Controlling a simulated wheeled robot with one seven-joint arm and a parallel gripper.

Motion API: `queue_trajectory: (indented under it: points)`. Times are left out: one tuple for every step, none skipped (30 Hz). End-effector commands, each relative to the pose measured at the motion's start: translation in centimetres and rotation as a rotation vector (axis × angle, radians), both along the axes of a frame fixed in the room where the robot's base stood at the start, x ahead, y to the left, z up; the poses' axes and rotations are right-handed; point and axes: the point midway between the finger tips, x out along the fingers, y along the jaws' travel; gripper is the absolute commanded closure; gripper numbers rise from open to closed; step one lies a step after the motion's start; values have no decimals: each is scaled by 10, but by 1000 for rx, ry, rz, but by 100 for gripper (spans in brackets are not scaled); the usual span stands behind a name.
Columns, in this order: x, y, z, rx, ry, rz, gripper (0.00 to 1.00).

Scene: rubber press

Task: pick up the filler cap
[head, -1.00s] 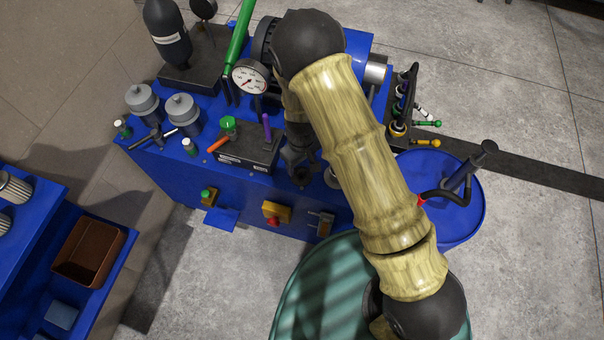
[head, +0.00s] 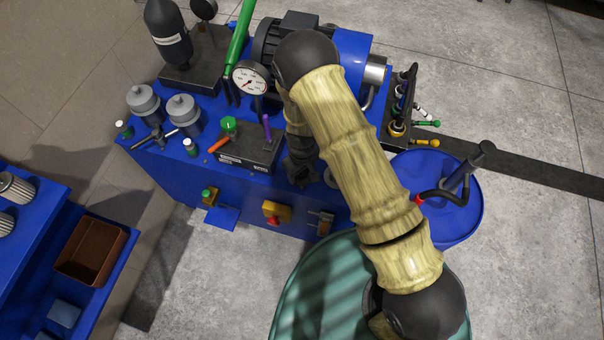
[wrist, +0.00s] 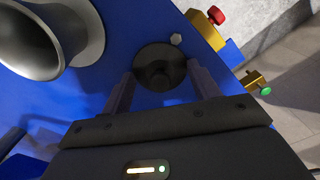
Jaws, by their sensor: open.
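The filler cap (wrist: 160,66) is a dark round disc with a raised centre, set on the blue top of the machine in the wrist view. My gripper (wrist: 160,74) is open, with one finger on the left and one on the right of the cap. I cannot tell whether the fingers touch it. In the head view my gripper (head: 300,172) is over the front edge of the blue machine, and the cap is hidden there by the gripper and arm.
A silver flared cylinder (wrist: 32,42) stands left of the cap in the wrist view. A small bolt (wrist: 176,39) is just beyond the cap. A black block with coloured levers (head: 250,148) and a pressure gauge (head: 250,80) stand close to my gripper. A red button (head: 273,221) sits on the front.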

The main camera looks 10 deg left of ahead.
Motion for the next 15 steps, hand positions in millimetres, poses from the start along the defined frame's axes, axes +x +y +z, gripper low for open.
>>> queue_trajectory:
  points:
    - [0, 0, 0, 0, 0, 0, 39]
    - [0, 0, 0, 0, 0, 0, 39]
    - [0, 0, 0, 0, 0, 0, 39]
    - [0, 0, 0, 0, 0, 0, 39]
    - [0, 0, 0, 0, 0, 0, 39]
    - [0, 0, 0, 0, 0, 0, 39]
    - [0, 0, 0, 0, 0, 0, 43]
    - [0, 0, 0, 0, 0, 0, 49]
    - [0, 0, 0, 0, 0, 0, 57]
    - [0, 0, 0, 0, 0, 0, 63]
    - [0, 0, 0, 0, 0, 0, 69]
    - [0, 0, 0, 0, 0, 0, 76]
    - [0, 0, 0, -1, 1, 0, 82]
    - [0, 0, 0, -1, 1, 0, 88]
    - [0, 0, 0, -1, 1, 0, 96]
